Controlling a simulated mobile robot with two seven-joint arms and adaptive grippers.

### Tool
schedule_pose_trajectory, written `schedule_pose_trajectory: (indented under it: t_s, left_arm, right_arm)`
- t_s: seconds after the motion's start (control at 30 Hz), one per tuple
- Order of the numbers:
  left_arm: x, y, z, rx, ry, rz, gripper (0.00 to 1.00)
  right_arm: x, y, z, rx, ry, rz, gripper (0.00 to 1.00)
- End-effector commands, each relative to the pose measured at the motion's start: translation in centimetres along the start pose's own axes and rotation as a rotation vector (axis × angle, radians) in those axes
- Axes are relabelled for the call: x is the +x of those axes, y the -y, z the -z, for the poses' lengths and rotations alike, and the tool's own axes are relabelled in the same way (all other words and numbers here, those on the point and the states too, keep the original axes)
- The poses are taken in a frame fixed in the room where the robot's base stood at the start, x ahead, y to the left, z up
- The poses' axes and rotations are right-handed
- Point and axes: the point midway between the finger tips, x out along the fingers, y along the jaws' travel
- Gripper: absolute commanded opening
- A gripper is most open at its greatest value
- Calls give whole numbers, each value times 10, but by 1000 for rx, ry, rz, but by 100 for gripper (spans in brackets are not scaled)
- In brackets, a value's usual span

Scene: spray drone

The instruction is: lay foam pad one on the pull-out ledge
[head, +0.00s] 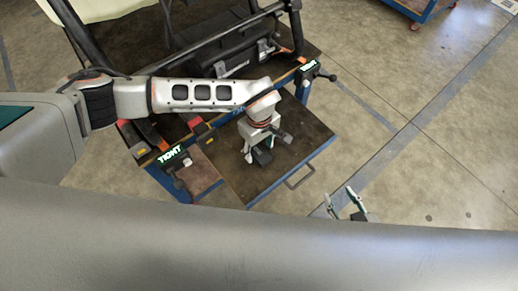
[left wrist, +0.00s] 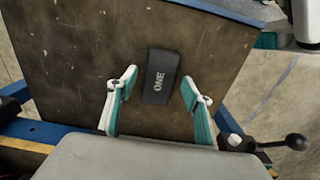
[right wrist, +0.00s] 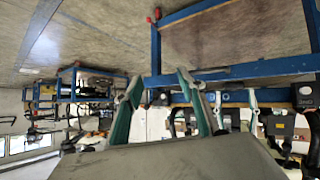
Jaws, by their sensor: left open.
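Foam pad one (left wrist: 161,76), a small dark block marked ONE, lies on the worn brown surface of the pull-out ledge (left wrist: 85,55) in the left wrist view. My left gripper (left wrist: 158,88) is open, with its fingertips apart on either side of the pad's lower half. A gap shows on both sides. In the head view the ledge (head: 240,185) extends in front of the bench, and my left gripper (head: 259,156) is over it, partly hiding the pad. My right gripper (head: 342,203) is open and empty, to the right of the ledge, above the floor.
A metal handle (head: 299,179) is on the ledge's front edge. Clamps labelled TIGHT (head: 173,158) (head: 307,68) sit on the bench's front edge. A black case (head: 240,60) and dark frame tubes occupy the bench behind.

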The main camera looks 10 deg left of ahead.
Motion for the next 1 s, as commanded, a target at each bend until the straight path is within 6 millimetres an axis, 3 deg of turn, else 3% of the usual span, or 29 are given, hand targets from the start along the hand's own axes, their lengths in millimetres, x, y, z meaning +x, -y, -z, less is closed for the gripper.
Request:
schedule_pose_trajectory:
  t_s: [0.3, 0.5, 0.7, 1.0]
  left_arm:
    - [-69, -1, 2, 3, -6, -5, 50]
    - [-98, -1, 2, -1, -4, -2, 50]
    - [-109, 0, 1, 0, -1, 1, 50]
    - [-109, 0, 0, -1, -1, 1, 50]
  right_arm:
    - [-4, 0, 10, 10, -8, 2, 40]
    - [-7, 5, 4, 16, 6, 12, 40]
    - [-9, 7, 3, 19, 8, 14, 40]
    - [-8, 5, 6, 18, 1, 12, 40]
